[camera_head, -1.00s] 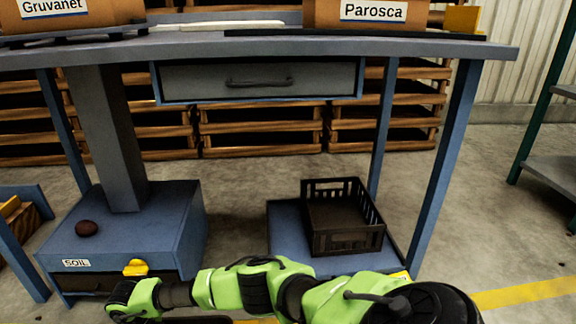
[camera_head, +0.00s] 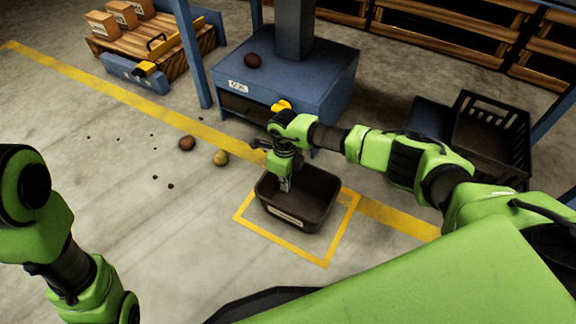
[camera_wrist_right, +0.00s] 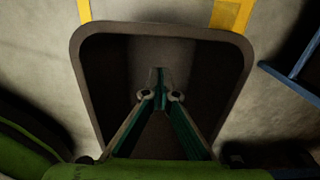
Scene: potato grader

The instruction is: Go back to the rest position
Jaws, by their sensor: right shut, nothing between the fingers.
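My right gripper (camera_head: 286,184) points down over the dark bin (camera_head: 268,217) on the floor, with its fingertips at about the bin's mouth. In the right wrist view its two fingers (camera_wrist_right: 159,78) meet at the tips, with nothing between them. The bin's rim (camera_wrist_right: 160,27) surrounds them there, and I see no object in the visible part of the bin; the fingers hide some of its floor. My left arm (camera_head: 70,270) shows at the left edge of the head view, but its gripper is out of the picture.
The bin stands in a yellow floor square (camera_head: 326,262). A brown potato (camera_head: 187,143) and a yellowish one (camera_head: 221,158) lie on the floor, with small dark crumbs. A dark potato (camera_head: 252,60) sits on the blue soil box (camera_head: 310,80). A black crate (camera_head: 490,135) stands right.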

